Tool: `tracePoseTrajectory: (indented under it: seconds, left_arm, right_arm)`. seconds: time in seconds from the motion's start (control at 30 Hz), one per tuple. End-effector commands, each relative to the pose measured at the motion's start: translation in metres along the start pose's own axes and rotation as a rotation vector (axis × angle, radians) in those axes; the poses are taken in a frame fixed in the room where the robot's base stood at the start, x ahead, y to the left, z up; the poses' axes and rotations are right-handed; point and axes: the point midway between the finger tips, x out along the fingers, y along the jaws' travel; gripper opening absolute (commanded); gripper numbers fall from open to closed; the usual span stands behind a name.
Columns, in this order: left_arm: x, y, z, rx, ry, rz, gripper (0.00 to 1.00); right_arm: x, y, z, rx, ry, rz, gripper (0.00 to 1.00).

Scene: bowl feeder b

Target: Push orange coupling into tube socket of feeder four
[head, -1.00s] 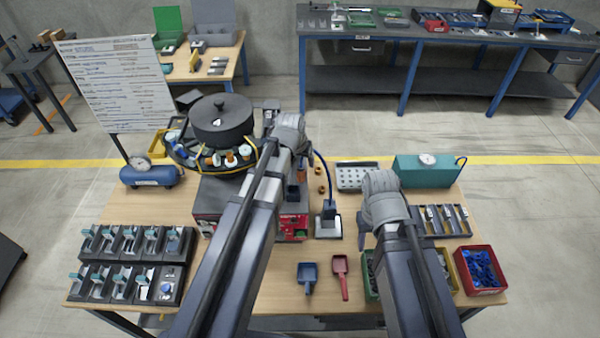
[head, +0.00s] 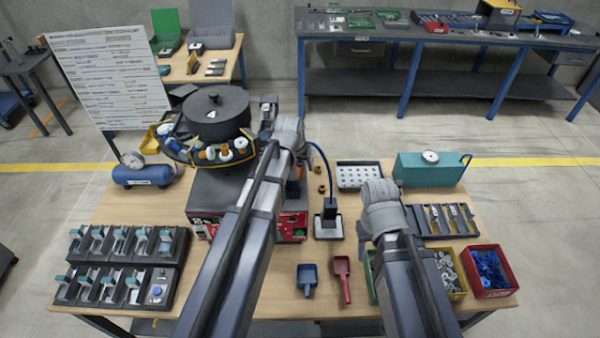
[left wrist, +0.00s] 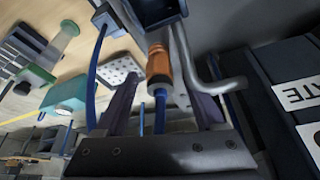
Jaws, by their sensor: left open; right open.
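The orange coupling (left wrist: 158,68) shows in the left wrist view, with a blue tube (left wrist: 160,108) running from its lower end. My left gripper (left wrist: 163,100) is open, with one dark finger on each side of the coupling and tube and visible gaps. In the head view my left wrist is beside the bowl feeder (head: 216,115), and its fingertips are hidden. My right gripper (head: 383,200) is above the table's right side, its fingertips hidden.
A bent grey pipe (left wrist: 213,82) is close beside the coupling. A black block on a white base (head: 328,222) stands right of the feeder. A perforated tray (head: 359,176), teal box (head: 425,172) and red bin (head: 488,272) are further right. Blue and red scoops lie in front.

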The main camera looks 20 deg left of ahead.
Motion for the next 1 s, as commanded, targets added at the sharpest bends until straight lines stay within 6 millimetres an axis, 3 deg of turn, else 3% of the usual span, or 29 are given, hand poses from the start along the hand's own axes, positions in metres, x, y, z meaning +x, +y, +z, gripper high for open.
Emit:
tracePoseTrajectory:
  seconds: [0.1, 0.7, 1.0]
  left_arm:
    - [-0.0012, 0.0001, -0.0002, 0.000, 0.000, 0.000, 0.70]
    - [-0.0011, 0.0001, -0.0002, 0.000, 0.000, 0.000, 0.02]
    - [-0.0012, 0.0000, -0.0002, 0.000, 0.000, 0.000, 0.00]
  right_arm:
    - [-0.0012, 0.0001, 0.0001, 0.000, 0.000, 0.000, 0.50]
    - [-0.0011, 0.0001, 0.0001, 0.000, 0.000, 0.000, 0.50]
    - [-0.0011, 0.0001, 0.0001, 0.000, 0.000, 0.000, 0.50]
